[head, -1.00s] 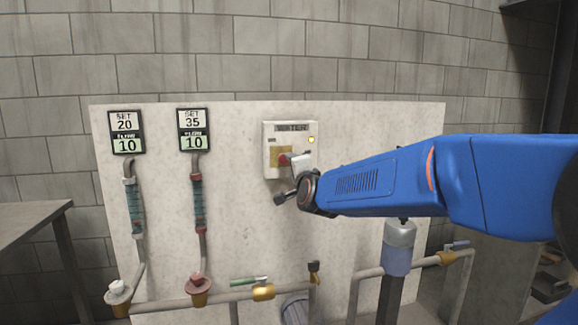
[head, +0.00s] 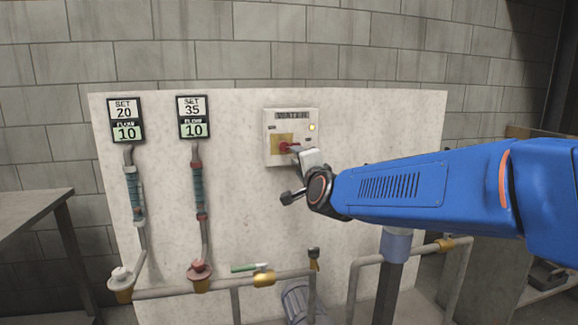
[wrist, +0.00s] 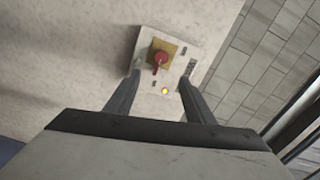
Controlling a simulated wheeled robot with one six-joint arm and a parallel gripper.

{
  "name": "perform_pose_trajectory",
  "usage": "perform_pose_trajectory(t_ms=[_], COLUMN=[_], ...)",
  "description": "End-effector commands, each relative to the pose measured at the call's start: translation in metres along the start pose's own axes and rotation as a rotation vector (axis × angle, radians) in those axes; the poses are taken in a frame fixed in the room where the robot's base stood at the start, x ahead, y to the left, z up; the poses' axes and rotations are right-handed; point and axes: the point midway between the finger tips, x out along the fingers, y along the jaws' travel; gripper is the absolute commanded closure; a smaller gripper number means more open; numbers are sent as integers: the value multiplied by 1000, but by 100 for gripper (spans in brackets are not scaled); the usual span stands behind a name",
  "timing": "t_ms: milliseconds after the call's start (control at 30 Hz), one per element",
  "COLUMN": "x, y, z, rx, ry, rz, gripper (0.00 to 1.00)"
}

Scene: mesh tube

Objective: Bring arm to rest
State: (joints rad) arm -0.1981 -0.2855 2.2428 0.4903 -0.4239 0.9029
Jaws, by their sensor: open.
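My gripper (wrist: 159,92) is open in the wrist view, with its two dark fingers apart and nothing between them. In the head view my gripper (head: 299,176) is just below and right of the switch box. The white switch box (head: 311,158) is fixed on the pale panel, with a red rotary knob (head: 284,146) on a yellow plate and a lit yellow lamp. In the wrist view the red knob (wrist: 160,57) lies beyond the fingertips and looks clear of them. My blue arm reaches in from the right and hides part of the panel.
Two flow displays (head: 127,119) (head: 192,117) read SET 20 and SET 35, both flow 10. Below them are tubes, valves and a pipe (head: 235,290) with a green-handled valve (head: 250,267). A grey table (head: 30,213) stands at left. A bucket (head: 297,300) is below.

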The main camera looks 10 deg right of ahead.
Motion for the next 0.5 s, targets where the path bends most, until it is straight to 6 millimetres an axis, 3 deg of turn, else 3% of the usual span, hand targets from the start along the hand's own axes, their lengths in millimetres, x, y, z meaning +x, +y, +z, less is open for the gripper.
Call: perform_pose_trajectory(t_ms=[167,267,500], x=[-26,-56,-154], y=[18,44,125], z=[5,11,18], rx=[-123,-267,-646], ry=[-72,-160,-414], rz=[73,159,380], gripper=[51,51,51])
